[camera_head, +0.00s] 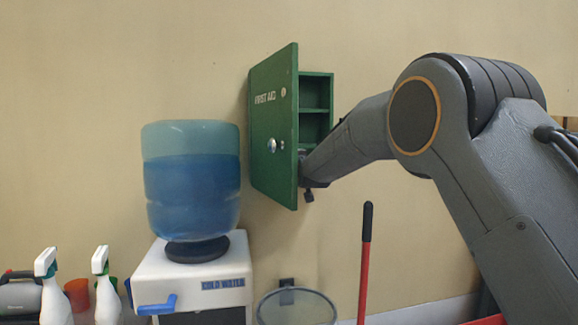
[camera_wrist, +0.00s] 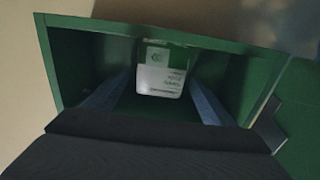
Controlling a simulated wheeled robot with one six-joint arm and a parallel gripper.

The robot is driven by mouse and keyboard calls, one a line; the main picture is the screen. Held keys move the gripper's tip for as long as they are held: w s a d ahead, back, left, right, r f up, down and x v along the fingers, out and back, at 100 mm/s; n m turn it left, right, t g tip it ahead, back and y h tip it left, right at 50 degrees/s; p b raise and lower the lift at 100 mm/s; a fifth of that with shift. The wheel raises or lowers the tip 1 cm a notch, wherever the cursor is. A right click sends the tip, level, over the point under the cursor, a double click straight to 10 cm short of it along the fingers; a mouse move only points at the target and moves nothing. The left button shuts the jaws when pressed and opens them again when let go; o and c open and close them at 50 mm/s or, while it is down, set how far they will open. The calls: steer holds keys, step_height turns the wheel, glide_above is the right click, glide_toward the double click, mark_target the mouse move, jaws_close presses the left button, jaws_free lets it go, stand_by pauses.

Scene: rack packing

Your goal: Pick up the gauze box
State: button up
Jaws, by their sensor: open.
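The gauze box (camera_wrist: 161,72), white with a green top and small print, stands inside the green first aid cabinet (camera_head: 316,90). My gripper (camera_wrist: 158,86) is open, with one finger on the left and one on the right of the box in the wrist view. The fingertips are close to the box's sides; I cannot tell whether they touch it. In the head view the box is not seen, and the open cabinet door (camera_head: 274,120) hides most of my gripper.
The door marked FIRST AID stands open left of my forearm. Below left is a water cooler (camera_head: 190,270) with a blue bottle (camera_head: 192,185). Spray bottles (camera_head: 105,290) stand at far left. A red pole with a black grip (camera_head: 364,265) stands below my arm.

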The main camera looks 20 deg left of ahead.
steer(key=c, duration=1.1)
